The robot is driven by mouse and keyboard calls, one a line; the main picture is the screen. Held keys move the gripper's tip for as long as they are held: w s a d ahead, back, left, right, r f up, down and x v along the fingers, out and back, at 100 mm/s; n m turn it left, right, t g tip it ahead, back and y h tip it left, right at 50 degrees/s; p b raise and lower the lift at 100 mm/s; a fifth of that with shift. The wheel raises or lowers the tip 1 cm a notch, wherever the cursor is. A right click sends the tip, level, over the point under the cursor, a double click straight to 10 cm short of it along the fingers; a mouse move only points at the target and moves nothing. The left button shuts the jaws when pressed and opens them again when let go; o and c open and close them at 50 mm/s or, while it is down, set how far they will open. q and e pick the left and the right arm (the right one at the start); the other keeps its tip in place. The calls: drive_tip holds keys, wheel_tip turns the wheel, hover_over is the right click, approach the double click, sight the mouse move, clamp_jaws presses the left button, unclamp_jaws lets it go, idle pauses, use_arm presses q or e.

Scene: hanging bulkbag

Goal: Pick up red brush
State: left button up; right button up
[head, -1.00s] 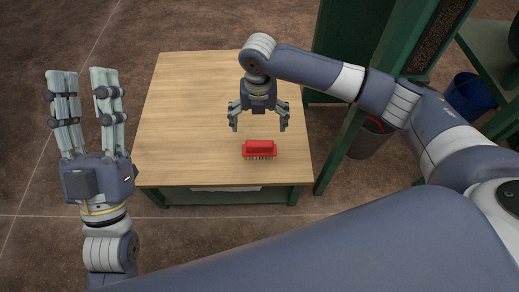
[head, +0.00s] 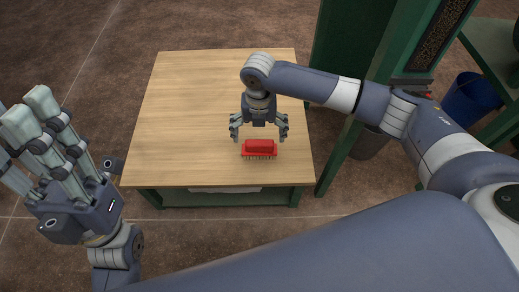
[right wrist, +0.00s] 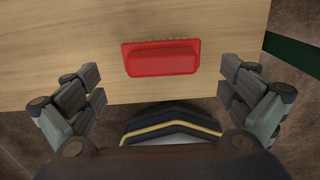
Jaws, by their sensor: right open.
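The red brush (head: 260,147) lies near the front edge of the wooden table, with bristles showing along its near side. It also shows in the right wrist view (right wrist: 160,58), beyond the fingertips and between the two finger lines. My right gripper (head: 260,136) is open and empty just behind the brush in the head view, its fingers spread to either side of it. The same open fingers show in the right wrist view (right wrist: 162,88), apart from the brush. My left gripper (head: 35,135) is at the far left, off the table, with its fingers apart and nothing seen between them.
The wooden table (head: 195,110) is bare apart from the brush. A green metal frame (head: 375,90) stands at its right side. A dark bin (head: 368,145) is behind a green post, and a blue bucket (head: 472,97) stands further right.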

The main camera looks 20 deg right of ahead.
sight(259, 142)
wheel_tip(259, 142, down, 5)
drive_tip(key=shift+d+r+b, duration=0.1)
drive_tip(key=shift+r+b, duration=0.05)
drive_tip(key=shift+b, duration=1.1)
drive_tip(key=shift+r, duration=0.1)
drive_tip(key=shift+c, duration=0.9)
drive_tip(key=c, duration=1)
drive_tip(key=shift+r, duration=0.1)
